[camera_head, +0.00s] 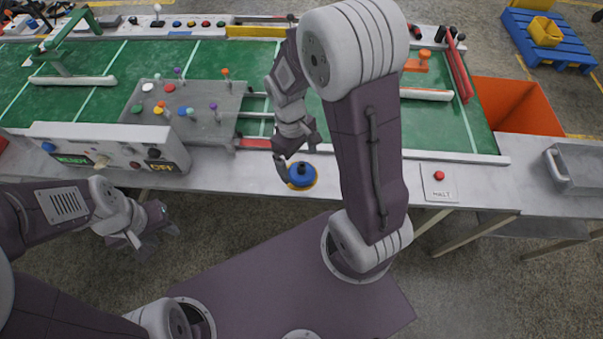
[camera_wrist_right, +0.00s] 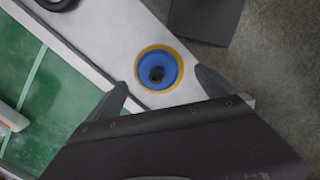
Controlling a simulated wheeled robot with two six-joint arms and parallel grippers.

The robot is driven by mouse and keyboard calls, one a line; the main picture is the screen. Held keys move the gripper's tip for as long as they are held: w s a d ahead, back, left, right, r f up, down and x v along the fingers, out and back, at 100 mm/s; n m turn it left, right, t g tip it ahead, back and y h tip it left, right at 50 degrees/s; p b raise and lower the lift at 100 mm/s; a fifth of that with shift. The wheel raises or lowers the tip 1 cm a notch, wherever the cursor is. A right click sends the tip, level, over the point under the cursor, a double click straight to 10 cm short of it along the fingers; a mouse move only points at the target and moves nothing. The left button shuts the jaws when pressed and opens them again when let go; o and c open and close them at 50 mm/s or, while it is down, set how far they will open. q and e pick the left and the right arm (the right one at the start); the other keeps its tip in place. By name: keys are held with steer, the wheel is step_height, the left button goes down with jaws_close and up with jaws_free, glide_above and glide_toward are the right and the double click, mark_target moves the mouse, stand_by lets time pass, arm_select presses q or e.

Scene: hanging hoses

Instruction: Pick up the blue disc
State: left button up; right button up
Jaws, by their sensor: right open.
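The blue disc (camera_head: 301,174) sits on the pale front ledge of the table, on a yellow ring, with a dark knob in its middle. It also shows in the right wrist view (camera_wrist_right: 158,71), where the yellow ring (camera_wrist_right: 142,54) surrounds it. My right gripper (camera_head: 295,163) is open at the disc, its fingers pointing down. In the right wrist view the two fingertips (camera_wrist_right: 159,79) are apart, one to each side of the disc, with nothing held between them. My left gripper (camera_head: 148,232) hangs in front of the table at the left, away from the disc; its finger gap is unclear.
A control box (camera_head: 110,146) with READY and OFF labels stands left on the ledge. A grey board (camera_head: 190,127) with several coloured knobs lies behind it. A HALT button plate (camera_head: 438,182), an orange bin (camera_head: 518,106) and a grey tray (camera_head: 577,167) are at the right.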

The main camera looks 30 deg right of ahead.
mark_target(301, 165)
steer(key=f, duration=0.2)
steer(key=f+b, duration=0.1)
steer(key=d+f, duration=0.1)
steer(key=f, duration=0.1)
steer(key=shift+s+f, duration=0.1)
steer(key=shift+f, duration=0.2)
steer(key=shift+a+r, duration=0.1)
steer(key=c, duration=1.6)
steer(key=shift+o, duration=0.2)
steer(key=shift+r, duration=0.6)
step_height(301, 165, up, 3)
steer(key=shift+p, duration=0.55)
steer(key=s+a+r, duration=0.3)
steer(key=s+r, duration=0.3)
steer(key=s, duration=0.5)
steer(key=shift+s+r, duration=0.2)
steer(key=shift+r, duration=0.2)
